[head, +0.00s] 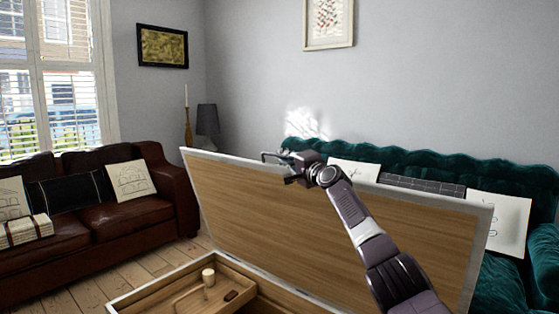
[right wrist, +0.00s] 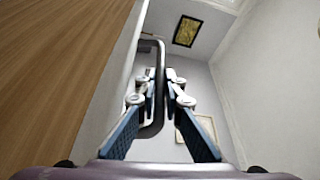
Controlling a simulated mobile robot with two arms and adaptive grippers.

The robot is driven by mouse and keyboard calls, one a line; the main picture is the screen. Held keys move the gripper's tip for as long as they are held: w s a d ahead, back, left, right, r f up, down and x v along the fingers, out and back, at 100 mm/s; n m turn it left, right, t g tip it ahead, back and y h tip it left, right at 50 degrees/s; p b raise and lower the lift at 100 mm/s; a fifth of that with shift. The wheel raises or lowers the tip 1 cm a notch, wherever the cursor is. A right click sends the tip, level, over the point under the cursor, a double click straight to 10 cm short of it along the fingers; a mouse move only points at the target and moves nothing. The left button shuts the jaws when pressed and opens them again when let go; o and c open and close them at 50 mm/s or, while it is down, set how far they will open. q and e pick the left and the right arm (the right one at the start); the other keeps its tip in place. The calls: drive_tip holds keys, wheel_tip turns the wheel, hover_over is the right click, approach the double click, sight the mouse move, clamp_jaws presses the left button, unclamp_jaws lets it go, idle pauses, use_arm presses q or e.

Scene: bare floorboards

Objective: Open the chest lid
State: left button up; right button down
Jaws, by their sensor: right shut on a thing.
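The chest lid (head: 260,210) stands raised, near upright, with its wooden inner face toward me and a pale edge. It also fills the left side of the right wrist view (right wrist: 60,70). My right gripper (head: 286,170) is at the lid's top edge. It is shut on a dark metal handle (right wrist: 159,75), which passes between the fingers in the right wrist view. In the head view the handle (head: 269,155) shows above the lid edge. The chest below is open, and a wooden tray (head: 140,294) shows inside. My left gripper is not in view.
A wooden peg-like piece (head: 208,277) stands in the tray. A brown leather sofa (head: 120,222) is at the left and a green sofa (head: 500,285) is behind the lid at the right. A lamp (head: 207,120) stands in the corner. Bare floorboards (head: 90,290) show at the left.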

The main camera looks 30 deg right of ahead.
drive_tip(key=shift+f, duration=0.1)
idle(0.3)
drive_tip(key=c, duration=2.3)
unclamp_jaws()
drive_tip(key=shift+d, duration=0.1)
drive_tip(key=shift+s, duration=0.15)
drive_tip(key=shift+s+d, duration=0.1)
drive_tip(key=shift+s, duration=0.7)
drive_tip(key=shift+s+a+f, duration=0.1)
drive_tip(key=shift+s+f, duration=0.05)
drive_tip(key=shift+s, duration=1.55)
drive_tip(key=shift+s+a+f, duration=0.1)
drive_tip(key=shift+s+a, duration=0.05)
drive_tip(key=shift+s, duration=1.5)
drive_tip(key=shift+s+a+f, duration=0.1)
drive_tip(key=shift+s+f, duration=0.05)
drive_tip(key=shift+s, duration=1.55)
drive_tip(key=shift+f, duration=0.1)
